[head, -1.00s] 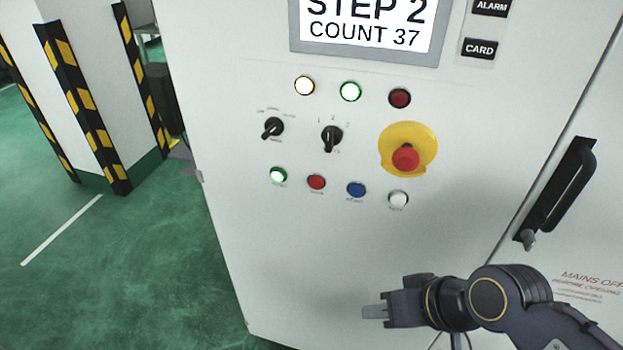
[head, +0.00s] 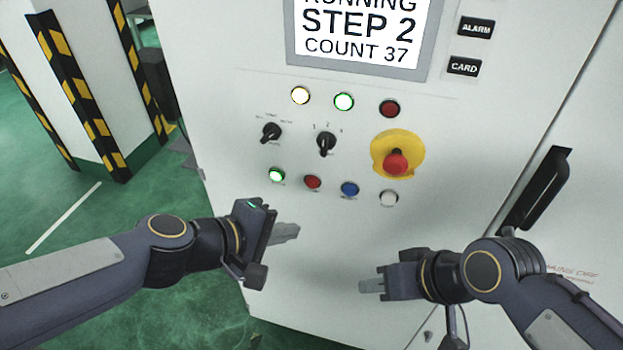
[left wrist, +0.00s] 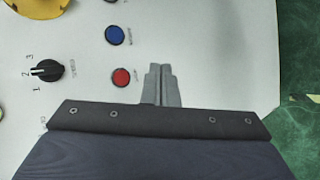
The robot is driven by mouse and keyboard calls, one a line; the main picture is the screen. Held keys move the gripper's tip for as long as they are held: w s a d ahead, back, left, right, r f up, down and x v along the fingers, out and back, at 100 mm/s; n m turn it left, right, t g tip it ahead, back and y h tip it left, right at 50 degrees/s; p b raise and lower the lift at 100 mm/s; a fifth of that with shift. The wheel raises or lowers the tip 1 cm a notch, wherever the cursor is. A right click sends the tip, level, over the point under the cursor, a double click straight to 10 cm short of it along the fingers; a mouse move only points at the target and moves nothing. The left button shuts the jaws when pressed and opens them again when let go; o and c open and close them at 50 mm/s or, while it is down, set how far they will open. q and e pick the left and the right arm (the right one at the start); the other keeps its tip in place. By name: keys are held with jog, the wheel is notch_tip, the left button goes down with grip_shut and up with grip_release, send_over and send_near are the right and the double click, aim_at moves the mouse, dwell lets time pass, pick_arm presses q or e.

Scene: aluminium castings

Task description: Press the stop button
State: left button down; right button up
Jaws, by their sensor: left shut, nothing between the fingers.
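A small red button (head: 312,182) sits in the lower row of the white cabinet's panel, between a lit green button (head: 276,175) and a blue button (head: 349,189); its label is too small to read. A larger red mushroom button (head: 396,163) stands on a yellow plate (head: 411,146) above right. My left gripper (head: 292,232) is shut and empty, below the small red button in the head view. In the left wrist view its fingers (left wrist: 162,82) are just right of the small red button (left wrist: 121,77), apart in the picture. My right gripper (head: 370,285) is lower right; its finger gap is hidden.
Two black selector knobs (head: 326,143) and a row of lamps lie above the buttons. A white button (head: 388,198) is right of the blue one. The display (head: 362,30) reads RUNNING, STEP 2, COUNT 37. A black door handle (head: 538,190) is at right.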

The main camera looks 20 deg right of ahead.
pick_arm(q)
jog(key=w+d, duration=0.4)
jog(key=w, duration=0.3)
jog(key=shift+d+p, duration=0.4)
jog(key=shift+p, duration=0.05)
jog(key=shift+w, duration=0.15)
dwell(1.9)
jog(key=shift+w+d, duration=0.25)
jog(key=shift+w, duration=0.1)
jog(key=shift+w+d, duration=0.2)
jog(key=shift+w, duration=0.1)
dwell(0.6)
dwell(0.5)
jog(key=shift+s+a, duration=0.45)
jog(key=shift+s, duration=0.25)
jog(key=shift+s+a+b, duration=0.35)
jog(key=shift+s+a, duration=0.35)
jog(key=shift+s, duration=0.35)
jog(key=shift+s+a+b, duration=0.3)
jog(key=shift+s+a, duration=0.4)
jog(key=shift+s, duration=0.3)
